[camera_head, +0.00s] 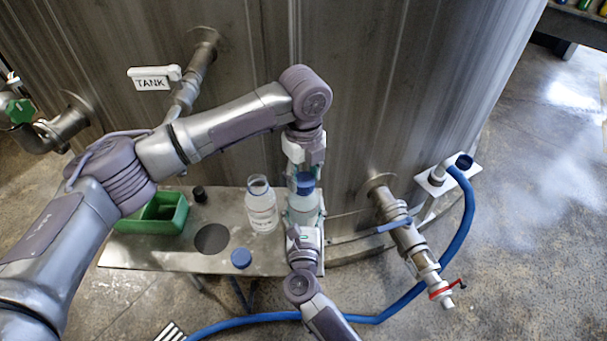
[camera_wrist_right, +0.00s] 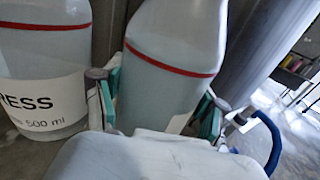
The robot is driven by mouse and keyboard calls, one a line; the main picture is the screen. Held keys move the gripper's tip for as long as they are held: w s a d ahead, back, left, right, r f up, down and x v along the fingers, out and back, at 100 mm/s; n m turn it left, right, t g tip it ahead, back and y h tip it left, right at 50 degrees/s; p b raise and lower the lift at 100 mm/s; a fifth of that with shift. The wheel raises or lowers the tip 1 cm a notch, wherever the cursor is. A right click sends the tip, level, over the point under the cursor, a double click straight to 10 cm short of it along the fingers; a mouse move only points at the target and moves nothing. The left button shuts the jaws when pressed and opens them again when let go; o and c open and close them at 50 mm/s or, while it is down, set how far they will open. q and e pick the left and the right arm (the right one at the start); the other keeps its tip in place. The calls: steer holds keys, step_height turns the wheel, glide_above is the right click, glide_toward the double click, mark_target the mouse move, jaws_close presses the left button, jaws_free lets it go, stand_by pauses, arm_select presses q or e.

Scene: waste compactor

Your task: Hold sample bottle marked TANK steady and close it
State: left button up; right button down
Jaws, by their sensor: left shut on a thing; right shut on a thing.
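A clear bottle (camera_head: 303,206) stands at the right end of the metal bench, with a blue cap (camera_head: 305,184) at its mouth. I cannot read its label, and I cannot tell how tightly the cap sits. My left gripper (camera_head: 304,172) reaches down from above and is shut on the cap. My right gripper (camera_head: 303,232) comes from the front and is shut on the bottle's body. In the right wrist view the bottle (camera_wrist_right: 172,65), with a red line, is between the right gripper's fingers (camera_wrist_right: 160,112).
An open bottle (camera_head: 262,208), its label partly reading "RESS" in the wrist view (camera_wrist_right: 45,95), stands close left. A loose blue cap (camera_head: 241,258) is near the bench's (camera_head: 150,256) front edge. A green box (camera_head: 150,218) sits left. The tank (camera_head: 400,90) rises behind; a blue hose (camera_head: 465,215) curves right.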

arm_select(q)
steer(key=m, duration=1.6)
steer(key=o, duration=0.7)
